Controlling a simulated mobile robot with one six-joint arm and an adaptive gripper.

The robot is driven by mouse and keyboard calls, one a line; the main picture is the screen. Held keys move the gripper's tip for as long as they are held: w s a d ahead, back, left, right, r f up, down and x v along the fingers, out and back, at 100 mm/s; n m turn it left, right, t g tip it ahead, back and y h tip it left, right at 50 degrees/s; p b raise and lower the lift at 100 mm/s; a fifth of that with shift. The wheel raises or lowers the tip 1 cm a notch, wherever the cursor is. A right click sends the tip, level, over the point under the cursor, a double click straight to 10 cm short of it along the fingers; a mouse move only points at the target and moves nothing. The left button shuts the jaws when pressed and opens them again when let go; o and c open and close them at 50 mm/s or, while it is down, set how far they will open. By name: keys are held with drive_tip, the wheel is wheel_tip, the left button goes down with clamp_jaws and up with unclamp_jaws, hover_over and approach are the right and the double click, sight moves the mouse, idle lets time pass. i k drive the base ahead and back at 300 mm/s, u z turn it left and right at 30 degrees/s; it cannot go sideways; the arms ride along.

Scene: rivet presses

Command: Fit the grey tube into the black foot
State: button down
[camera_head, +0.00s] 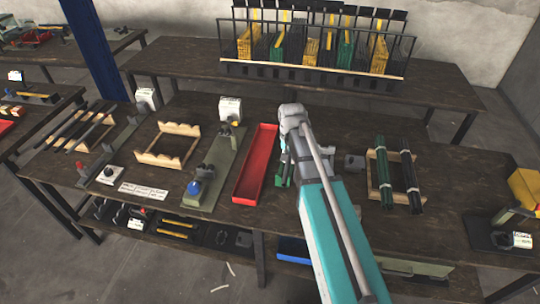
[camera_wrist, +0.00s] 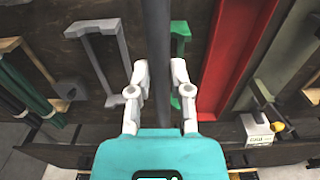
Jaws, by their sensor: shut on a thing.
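My gripper (camera_wrist: 158,82) is shut on the grey tube (camera_wrist: 157,40), which runs up out of the wrist view between the fingers. A small dark block (camera_head: 354,162) sits on the bench right of my arm, beside a wooden rack. It also shows at the left in the wrist view (camera_wrist: 72,89). It may be the black foot, but I cannot tell for sure. The tube is apart from this block.
A grey bracket (camera_wrist: 98,55) and a green bracket (camera_wrist: 180,38) stand near the tube. A red tray (camera_head: 255,163) lies left of my arm. Dark green tubes (camera_head: 384,170) rest on the wooden rack (camera_head: 373,185). Bare bench (camera_head: 455,160) shows at the right.

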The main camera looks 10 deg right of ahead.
sight(502, 240)
drive_tip(key=u, duration=0.95)
drive_tip(key=k, duration=1.4)
drive_tip(key=z, duration=0.95)
